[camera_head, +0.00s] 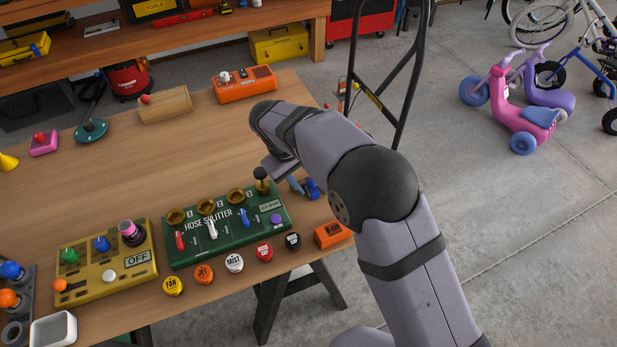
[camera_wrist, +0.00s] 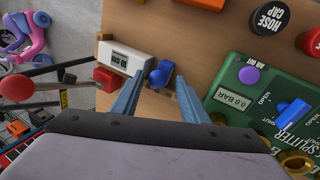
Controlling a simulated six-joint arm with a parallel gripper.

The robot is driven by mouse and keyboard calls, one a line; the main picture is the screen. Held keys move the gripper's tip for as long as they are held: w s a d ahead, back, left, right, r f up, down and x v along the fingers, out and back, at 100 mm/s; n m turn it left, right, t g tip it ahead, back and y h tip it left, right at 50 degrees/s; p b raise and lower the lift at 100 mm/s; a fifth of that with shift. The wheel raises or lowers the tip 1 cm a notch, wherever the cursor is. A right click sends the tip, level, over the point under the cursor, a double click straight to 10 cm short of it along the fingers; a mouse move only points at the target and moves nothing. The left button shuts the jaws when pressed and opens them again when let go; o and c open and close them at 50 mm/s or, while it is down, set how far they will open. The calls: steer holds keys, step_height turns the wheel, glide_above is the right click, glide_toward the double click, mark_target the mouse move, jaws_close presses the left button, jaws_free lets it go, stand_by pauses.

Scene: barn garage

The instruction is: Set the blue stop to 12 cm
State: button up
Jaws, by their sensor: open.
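The blue stop (camera_wrist: 159,74) shows in the wrist view beside the end of a white block (camera_wrist: 124,60) with a small display; its digits are too small to read surely. My gripper (camera_wrist: 157,86) is open, with one pale blue finger on each side of the stop in the picture. I cannot tell whether either finger touches it. In the head view the blue stop (camera_head: 312,188) sits near the table's right edge, beside my gripper (camera_head: 297,185). My arm hides the white block there.
The green hose splitter panel (camera_head: 232,238), with levers and brass rings, lies close left of my gripper. An orange box (camera_head: 333,234) sits in front. A yellow panel (camera_head: 107,272) lies farther left. The table's right edge is close; its middle is clear.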

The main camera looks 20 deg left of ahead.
steer(key=shift+r, duration=0.1)
steer(key=b+v, duration=0.1)
steer(key=v, duration=0.6)
stand_by(0.4)
steer(key=d+r+m+g+p, duration=0.2)
steer(key=d+m+p, duration=0.15)
steer(key=d, duration=1.65)
steer(key=s+d+f+m+g+y+p, duration=0.1)
steer(key=s+d+m, duration=0.6)
steer(key=s+d, duration=0.8)
steer(key=shift+d+f+y+p, duration=0.4)
steer(key=shift+d+f+y, duration=0.3)
steer(key=shift+d+f, duration=0.2)
